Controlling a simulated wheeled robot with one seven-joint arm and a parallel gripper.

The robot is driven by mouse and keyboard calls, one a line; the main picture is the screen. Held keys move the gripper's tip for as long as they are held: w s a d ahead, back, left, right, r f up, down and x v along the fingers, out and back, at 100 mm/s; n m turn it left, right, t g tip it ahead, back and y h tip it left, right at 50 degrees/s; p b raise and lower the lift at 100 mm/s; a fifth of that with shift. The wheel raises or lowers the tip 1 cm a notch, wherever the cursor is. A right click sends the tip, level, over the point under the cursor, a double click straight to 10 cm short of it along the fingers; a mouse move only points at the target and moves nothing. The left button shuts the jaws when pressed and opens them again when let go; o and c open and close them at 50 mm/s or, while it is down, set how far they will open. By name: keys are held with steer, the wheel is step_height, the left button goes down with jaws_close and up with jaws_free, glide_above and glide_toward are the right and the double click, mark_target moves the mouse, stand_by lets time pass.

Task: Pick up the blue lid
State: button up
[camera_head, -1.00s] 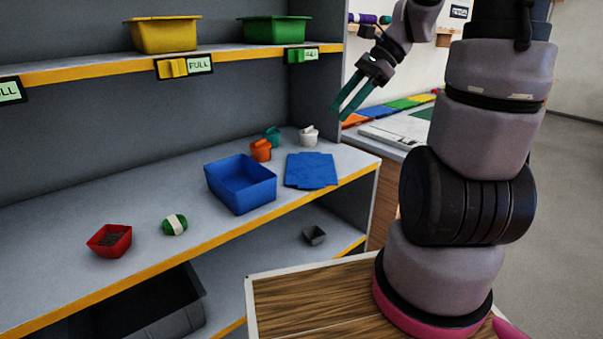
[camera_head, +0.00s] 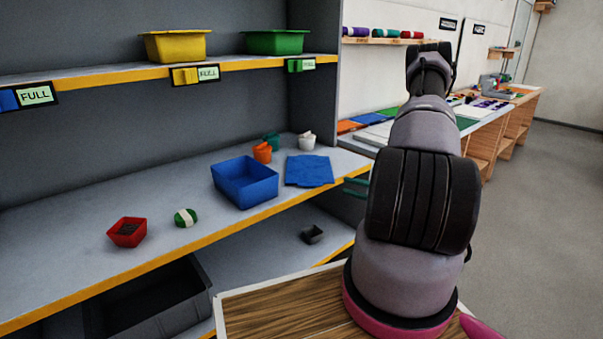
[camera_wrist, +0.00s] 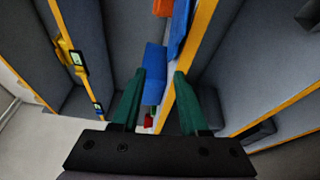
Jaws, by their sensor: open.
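The blue lid (camera_head: 309,170) lies flat on the middle shelf, right of the blue bin (camera_head: 245,182). In the wrist view, a blue flat piece at the top looks like the lid (camera_wrist: 179,28), and the blue bin (camera_wrist: 153,75) shows between the fingers. My gripper (camera_head: 347,187) is open and empty, off the shelf's front edge, to the right of the lid and apart from it. In the head view my arm hides most of it, and only teal fingertips show. Both fingers show in the wrist view (camera_wrist: 160,74).
Behind the lid stand an orange container (camera_head: 262,153), a teal one (camera_head: 272,139) and a white one (camera_head: 306,141). A red bin (camera_head: 127,231) and a green-white item (camera_head: 186,217) sit to the left. The upper shelf (camera_head: 110,73) overhangs, and the yellow edge (camera_head: 225,232) runs along the front.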

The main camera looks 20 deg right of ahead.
steer(key=shift+m+t+h, duration=0.4)
steer(key=shift+m+h, duration=0.1)
steer(key=shift+m, duration=0.3)
steer(key=w+a+f, duration=0.1)
steer(key=w, duration=0.1)
steer(key=w+a+f, duration=0.1)
steer(key=w+a, duration=0.1)
steer(key=w, duration=0.1)
steer(key=w+a+f, duration=0.1)
steer(key=w+a, duration=0.1)
steer(key=w, duration=0.1)
steer(key=shift+a, duration=0.25)
jaws_close()
stand_by(0.7)
